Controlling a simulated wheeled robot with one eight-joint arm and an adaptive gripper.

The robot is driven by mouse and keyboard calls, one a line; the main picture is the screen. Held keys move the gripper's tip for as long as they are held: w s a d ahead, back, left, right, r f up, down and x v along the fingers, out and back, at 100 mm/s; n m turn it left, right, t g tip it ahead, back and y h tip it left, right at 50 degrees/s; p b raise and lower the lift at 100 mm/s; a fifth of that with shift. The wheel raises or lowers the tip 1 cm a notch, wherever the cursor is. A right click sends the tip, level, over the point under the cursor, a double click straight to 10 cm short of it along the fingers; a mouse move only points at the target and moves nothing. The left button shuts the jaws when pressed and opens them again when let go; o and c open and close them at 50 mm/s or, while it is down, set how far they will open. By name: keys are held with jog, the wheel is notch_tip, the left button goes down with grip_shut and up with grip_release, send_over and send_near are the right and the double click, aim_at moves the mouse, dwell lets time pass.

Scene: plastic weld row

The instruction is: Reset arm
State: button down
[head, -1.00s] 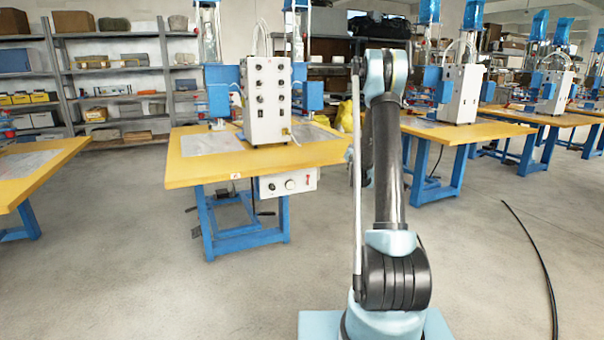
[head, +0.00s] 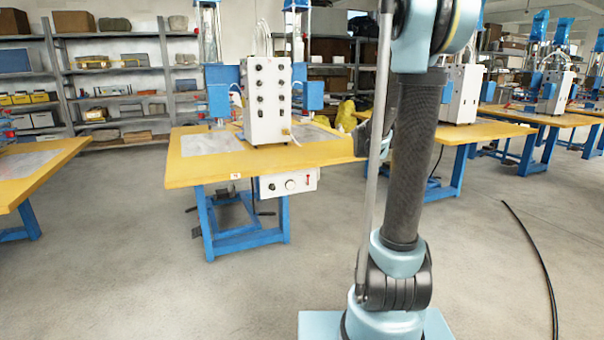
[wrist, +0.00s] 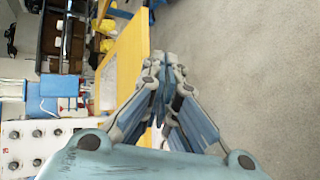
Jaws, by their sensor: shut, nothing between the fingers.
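My gripper (wrist: 165,75) shows in the wrist view with its grey and blue fingers brought together, shut and empty. Beyond it in that view are the yellow edge of a workbench (wrist: 128,50) and the grey floor. In the head view my arm rises upright at centre right, its upper joint near the top edge. The gripper is hard to make out there, largely hidden behind the arm.
A yellow bench with blue legs (head: 310,157) stands left of my arm, carrying a white control box (head: 266,100). More benches stand at right and far left. Shelves (head: 110,62) line the back. A black cable (head: 530,245) lies on the open floor at right.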

jog(key=s+a+f+m+g+y, duration=0.1)
jog(key=s+a+f+m+g, duration=0.2)
jog(key=s, duration=1.2)
jog(key=s+a+f+m+g+y, duration=0.2)
jog(key=s+f+m, duration=0.5)
jog(key=s, duration=0.8)
jog(key=s+a+f+m+g+y, duration=0.2)
jog(key=s+a+f+m+g, duration=0.2)
jog(key=s, duration=1.1)
jog(key=shift+a+f+m+g, duration=0.4)
jog(key=shift+a+f, duration=0.2)
jog(key=shift+f, duration=0.3)
jog(key=shift+w+f, duration=0.2)
jog(key=shift+w, duration=0.3)
